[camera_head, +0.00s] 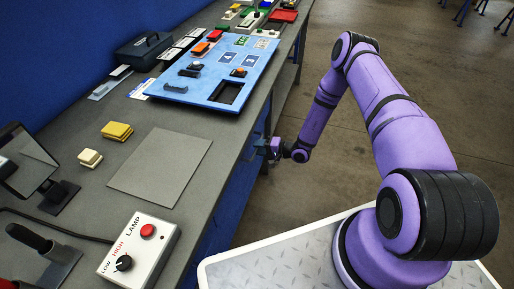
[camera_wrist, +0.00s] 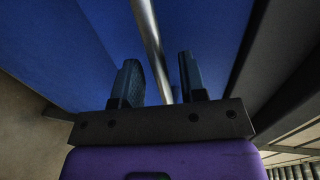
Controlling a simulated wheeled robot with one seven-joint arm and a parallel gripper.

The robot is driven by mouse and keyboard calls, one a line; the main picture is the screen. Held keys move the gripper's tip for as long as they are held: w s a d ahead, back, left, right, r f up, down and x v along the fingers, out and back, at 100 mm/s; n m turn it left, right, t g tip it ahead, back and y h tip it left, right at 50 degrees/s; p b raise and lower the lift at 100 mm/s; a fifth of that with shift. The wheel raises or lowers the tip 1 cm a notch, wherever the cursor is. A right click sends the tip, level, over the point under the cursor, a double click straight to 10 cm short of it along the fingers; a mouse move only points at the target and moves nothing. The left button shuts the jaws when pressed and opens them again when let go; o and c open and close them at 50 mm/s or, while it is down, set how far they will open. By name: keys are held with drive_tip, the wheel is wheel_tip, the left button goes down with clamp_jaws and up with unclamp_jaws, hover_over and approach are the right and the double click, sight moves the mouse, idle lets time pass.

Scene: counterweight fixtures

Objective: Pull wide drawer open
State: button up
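The blue drawer front (camera_wrist: 75,45) fills much of the wrist view, and part of the blue bench front (camera_head: 240,190) shows below the worktop in the head view. A slim metal bar handle (camera_wrist: 150,40) runs across the blue front. My gripper (camera_wrist: 160,85) is open, with its two dark fingers on either side of the bar and visible gaps beside it. In the head view my gripper (camera_head: 266,147) is low beside the bench's edge, partly hidden by it. I cannot see an open gap at the drawer.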

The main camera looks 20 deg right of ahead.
drive_tip(key=shift+w+a+f, duration=0.1)
drive_tip(key=shift+w+a, duration=0.2)
drive_tip(key=shift+a, duration=0.15)
clamp_jaws()
drive_tip(key=f+v, duration=0.3)
drive_tip(key=v, duration=1.2)
drive_tip(key=d+f+v, duration=0.1)
drive_tip(key=f+v, duration=0.2)
drive_tip(key=v, duration=1.3)
drive_tip(key=shift+s+f, duration=0.2)
drive_tip(key=shift+s, duration=0.2)
unclamp_jaws()
drive_tip(key=shift+d, duration=0.15)
